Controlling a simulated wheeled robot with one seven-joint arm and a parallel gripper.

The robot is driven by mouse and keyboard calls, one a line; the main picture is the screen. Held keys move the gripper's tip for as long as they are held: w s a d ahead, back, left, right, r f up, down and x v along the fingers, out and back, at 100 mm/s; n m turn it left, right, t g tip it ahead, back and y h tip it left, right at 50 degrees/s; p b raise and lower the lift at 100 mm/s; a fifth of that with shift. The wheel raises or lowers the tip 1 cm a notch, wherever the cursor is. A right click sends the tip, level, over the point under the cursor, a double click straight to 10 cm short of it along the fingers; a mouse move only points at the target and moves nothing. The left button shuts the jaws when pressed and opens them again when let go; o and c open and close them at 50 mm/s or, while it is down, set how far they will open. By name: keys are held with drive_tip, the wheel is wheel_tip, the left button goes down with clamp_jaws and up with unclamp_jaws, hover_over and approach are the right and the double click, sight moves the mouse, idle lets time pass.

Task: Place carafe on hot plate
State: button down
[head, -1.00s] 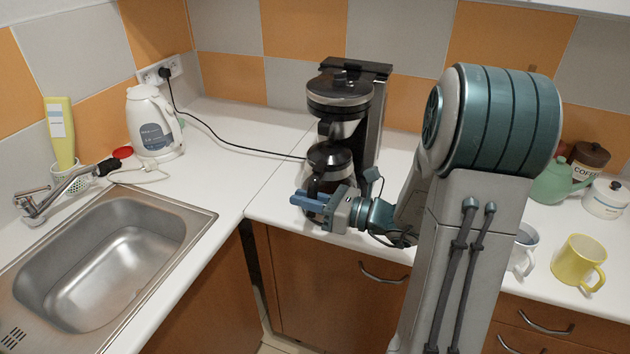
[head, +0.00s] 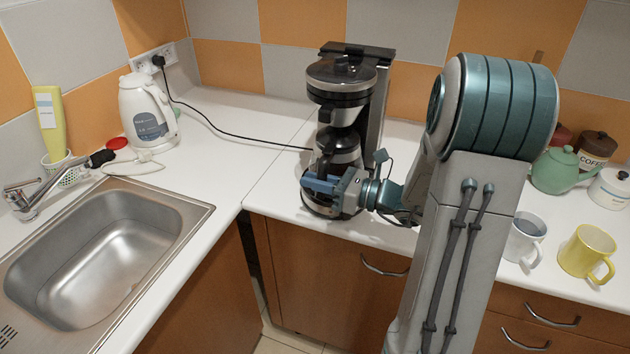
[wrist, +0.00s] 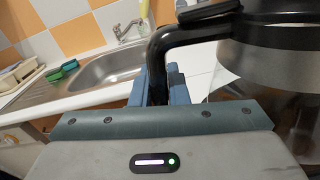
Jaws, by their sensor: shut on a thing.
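The carafe (head: 341,149) is glass with a black lid and a black handle. It stands upright at the front of the coffee maker (head: 343,75), below the filter basket. My gripper (head: 320,186) is shut on the carafe's black handle, which runs down between the blue fingers in the wrist view (wrist: 160,75). The carafe's dark glass body fills the right of the wrist view (wrist: 275,75). The hot plate is mostly hidden behind my gripper and the carafe; I cannot tell whether the carafe touches it.
The sink (head: 105,250) is at left. A yellow mug (head: 587,250), a white mug (head: 524,240) and a green teapot (head: 560,171) are at right. The counter between sink and coffee maker is clear.

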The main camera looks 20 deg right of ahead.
drive_tip(key=shift+a+f, duration=0.1)
drive_tip(key=c, duration=1.4)
unclamp_jaws()
